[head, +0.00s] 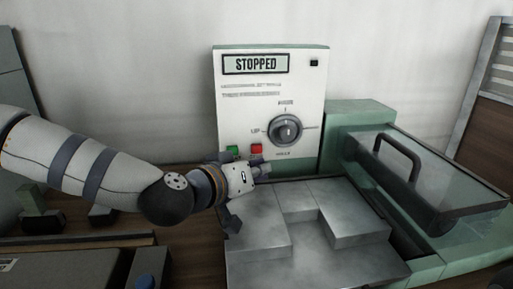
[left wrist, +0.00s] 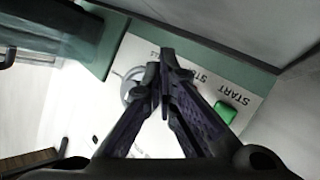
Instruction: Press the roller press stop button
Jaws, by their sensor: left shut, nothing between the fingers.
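The roller press control box (head: 230,110) stands against the wall, and its display (head: 255,64) reads STOPPED. A red button (head: 257,149) sits low on its face, below and left of a round dial (head: 286,129). A green button (head: 232,150) is left of it; in the left wrist view the green button (left wrist: 226,112) has START lettering beside it. My left gripper (head: 256,165) is shut and empty, just below the red button. In the left wrist view the gripper (left wrist: 167,62) points at the panel and hides the red button. I cannot tell whether it touches. My right gripper is not in view.
Grey metal blocks (head: 268,210) lie in front of the box. A green machine part with a clear handled cover (head: 430,180) stands at right. Dark items (head: 60,260) lie at lower left. The wall behind is bare.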

